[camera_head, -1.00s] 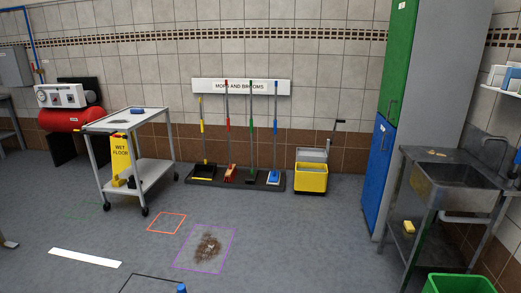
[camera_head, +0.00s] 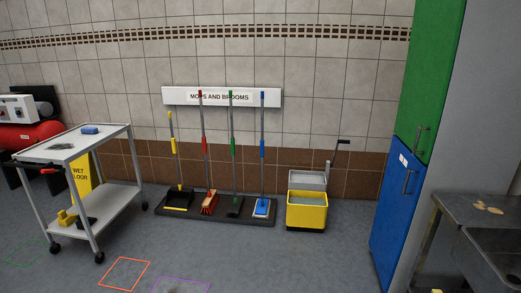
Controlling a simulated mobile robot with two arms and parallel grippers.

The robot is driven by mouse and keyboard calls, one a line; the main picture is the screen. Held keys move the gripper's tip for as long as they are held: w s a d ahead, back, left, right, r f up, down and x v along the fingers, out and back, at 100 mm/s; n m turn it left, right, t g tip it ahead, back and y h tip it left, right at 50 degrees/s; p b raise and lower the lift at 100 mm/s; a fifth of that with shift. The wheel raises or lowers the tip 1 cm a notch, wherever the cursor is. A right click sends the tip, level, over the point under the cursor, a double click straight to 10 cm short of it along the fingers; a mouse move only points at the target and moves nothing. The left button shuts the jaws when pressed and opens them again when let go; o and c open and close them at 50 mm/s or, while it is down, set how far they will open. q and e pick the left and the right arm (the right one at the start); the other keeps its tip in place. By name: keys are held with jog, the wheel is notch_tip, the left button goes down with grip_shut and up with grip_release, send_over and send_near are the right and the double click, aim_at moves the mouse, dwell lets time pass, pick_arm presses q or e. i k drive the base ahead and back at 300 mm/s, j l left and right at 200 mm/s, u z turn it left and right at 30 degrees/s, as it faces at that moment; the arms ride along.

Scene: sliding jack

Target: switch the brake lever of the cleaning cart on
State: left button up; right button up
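The cleaning cart (camera_head: 128,192) stands at the left of the head view. It has a grey frame, two shelves and small black wheels on the floor. A small red-ended part (camera_head: 48,171) sticks out at its near end, just under the top shelf. It may be the brake lever, but it is too small to tell its position. A blue item (camera_head: 90,130) and a dark item lie on the top shelf. A yellow wet-floor sign (camera_head: 81,176) stands at the cart, partly hidden by its frame. Neither of my grippers is in view.
A rack of mops and brooms (camera_head: 215,210) and a yellow mop bucket (camera_head: 306,212) stand along the back wall. A blue and green cabinet (camera_head: 397,205) and a metal sink (camera_head: 485,225) are on the right. The floor between cart and cabinet is mostly clear.

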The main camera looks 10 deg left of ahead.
aim_at(61, 170)
jog(key=i+u, duration=0.4)
jog(key=i+l+u, duration=0.2)
jog(key=i+u, duration=0.15)
jog(key=i, duration=0.25)
jog(key=i+j+u, duration=0.2)
jog(key=u, duration=0.25)
jog(key=i+u, duration=0.7)
jog(key=u, duration=0.2)
jog(key=k+u, duration=0.1)
jog(key=k, duration=0.5)
jog(key=u, duration=1.5)
jog(key=i+l, duration=0.25)
jog(key=l, duration=0.4)
jog(key=i+l, duration=0.2)
jog(key=l, duration=0.5)
jog(key=i+l, duration=0.25)
jog(key=l, duration=0.4)
jog(key=i+l, duration=0.2)
jog(key=l, duration=0.5)
jog(key=i+l, duration=0.25)
jog(key=l, duration=0.4)
jog(key=i+l, duration=0.2)
jog(key=l, duration=0.45)
jog(key=i+l, duration=0.25)
jog(key=l, duration=0.45)
jog(key=i+l, duration=0.25)
jog(key=l, duration=0.4)
jog(key=u, duration=0.05)
